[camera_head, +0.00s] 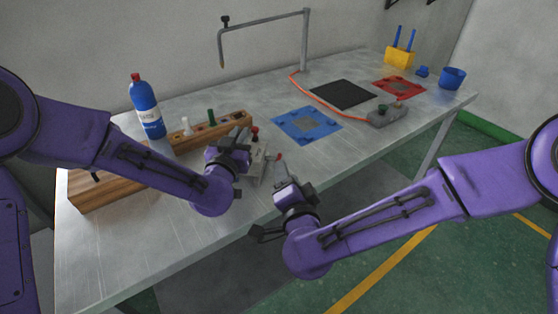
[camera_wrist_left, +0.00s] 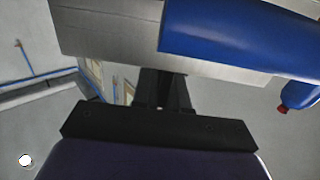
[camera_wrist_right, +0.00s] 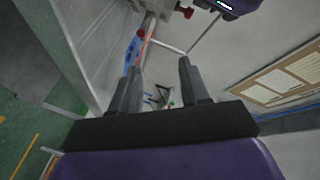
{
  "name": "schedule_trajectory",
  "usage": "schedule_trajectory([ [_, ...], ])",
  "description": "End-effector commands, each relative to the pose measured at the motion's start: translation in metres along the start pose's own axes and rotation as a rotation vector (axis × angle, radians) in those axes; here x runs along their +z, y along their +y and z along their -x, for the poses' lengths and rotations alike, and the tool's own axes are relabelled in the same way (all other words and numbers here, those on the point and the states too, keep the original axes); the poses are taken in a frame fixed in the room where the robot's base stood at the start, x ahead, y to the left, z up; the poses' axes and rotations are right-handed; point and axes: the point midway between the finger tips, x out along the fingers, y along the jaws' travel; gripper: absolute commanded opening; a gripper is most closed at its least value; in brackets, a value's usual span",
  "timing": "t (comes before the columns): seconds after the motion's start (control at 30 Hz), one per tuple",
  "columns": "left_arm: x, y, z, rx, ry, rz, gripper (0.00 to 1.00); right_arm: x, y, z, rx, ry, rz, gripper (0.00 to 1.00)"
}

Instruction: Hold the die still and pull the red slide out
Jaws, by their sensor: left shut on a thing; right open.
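The die is a small grey metal block (camera_head: 257,164) near the front edge of the table. A red knob (camera_head: 255,131) stands at its top, and a red tip (camera_head: 279,156) sticks out at its right; I take the tip for the slide. Red knobs also show at the top of the right wrist view (camera_wrist_right: 187,12). My left gripper (camera_head: 242,155) is shut on the die from the left, partly hiding it. In the left wrist view its fingers (camera_wrist_left: 162,92) are close together. My right gripper (camera_head: 285,184) is open and empty, in front of the die and apart from it.
Behind my left arm are a wooden rack (camera_head: 232,124) and a blue bottle (camera_head: 148,110) with a red cap. A blue mat (camera_head: 288,119), black pad (camera_head: 342,94), red mat (camera_head: 412,89) and grey device (camera_head: 389,117) lie to the right. A metal stand (camera_head: 304,40) rises behind.

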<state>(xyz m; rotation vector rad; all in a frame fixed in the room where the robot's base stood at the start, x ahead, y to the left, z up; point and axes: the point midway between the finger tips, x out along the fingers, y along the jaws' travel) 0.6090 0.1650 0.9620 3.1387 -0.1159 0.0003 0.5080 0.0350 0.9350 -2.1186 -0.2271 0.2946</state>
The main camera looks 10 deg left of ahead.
Motion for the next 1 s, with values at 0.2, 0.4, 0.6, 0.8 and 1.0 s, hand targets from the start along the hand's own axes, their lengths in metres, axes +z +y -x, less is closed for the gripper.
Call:
schedule_trajectory([
  [0.2,0.002,0.000,0.001,0.000,-0.004,0.000,0.00,0.012,0.011,0.013,0.095,-0.032,-0.001,0.46],
  [0.4,0.002,0.000,0.001,0.000,-0.004,0.000,0.00,0.013,0.015,-0.030,0.095,-0.028,-0.003,0.46],
  [0.6,0.002,0.000,0.001,0.001,-0.004,-0.001,0.00,0.014,0.020,-0.075,0.095,-0.028,-0.003,0.46],
  [0.8,0.002,0.001,0.001,0.001,-0.004,-0.001,0.00,0.014,0.022,-0.098,0.093,-0.029,-0.001,0.46],
  [1.0,0.002,0.000,0.001,0.001,-0.004,-0.001,0.00,0.014,0.022,-0.101,0.092,-0.029,-0.001,0.46],
])
